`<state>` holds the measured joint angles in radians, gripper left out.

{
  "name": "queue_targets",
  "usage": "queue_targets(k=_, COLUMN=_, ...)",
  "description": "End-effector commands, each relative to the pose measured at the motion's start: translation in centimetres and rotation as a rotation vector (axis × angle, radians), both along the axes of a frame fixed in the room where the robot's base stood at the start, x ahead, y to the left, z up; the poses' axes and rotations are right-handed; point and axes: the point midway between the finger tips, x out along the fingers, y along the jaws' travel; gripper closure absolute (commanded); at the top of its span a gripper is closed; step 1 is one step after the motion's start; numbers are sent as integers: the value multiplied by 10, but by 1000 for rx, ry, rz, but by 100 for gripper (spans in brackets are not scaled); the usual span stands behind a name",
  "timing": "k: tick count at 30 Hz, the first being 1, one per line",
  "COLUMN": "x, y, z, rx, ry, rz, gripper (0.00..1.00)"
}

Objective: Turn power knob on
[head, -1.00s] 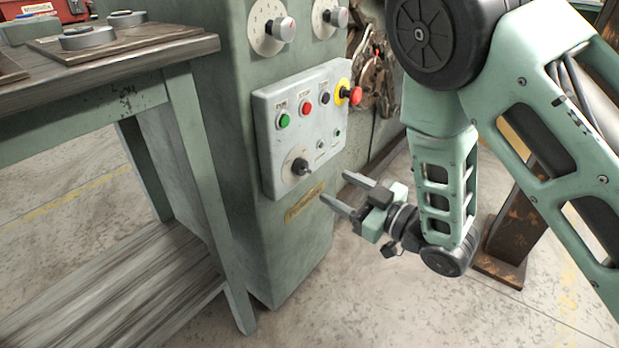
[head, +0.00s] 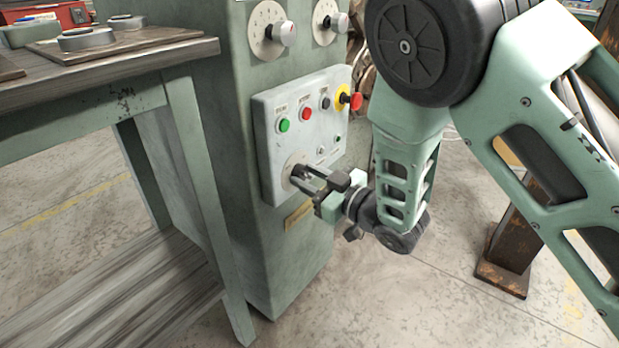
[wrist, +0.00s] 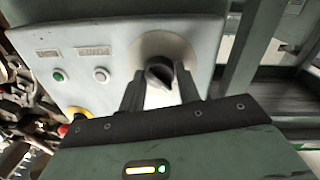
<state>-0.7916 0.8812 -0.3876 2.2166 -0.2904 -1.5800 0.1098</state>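The black power knob (wrist: 159,72) sits on a round pale dial plate (wrist: 150,48) at the lower left of the grey control panel (head: 268,140). In the head view, my gripper's fingers largely cover the knob. My gripper (head: 297,176) is right in front of the panel, with its fingers pointing at the dial. In the wrist view, its two fingers (wrist: 160,78) are apart, one on each side of the knob. A small gap seems to show beside the knob; I cannot tell whether either finger touches it.
Above the knob are a green button (head: 284,125), a red button (head: 306,114), a black button (head: 325,103) and a red emergency stop (head: 351,101) on yellow. A workbench (head: 110,80) stands to the left. Open floor (head: 400,300) lies to the right.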

Motion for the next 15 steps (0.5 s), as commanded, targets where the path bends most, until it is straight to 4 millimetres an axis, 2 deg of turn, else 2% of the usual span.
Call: queue_targets(k=15, x=1, y=-1, z=2, rx=52, ry=66, rz=-3, gripper=89)
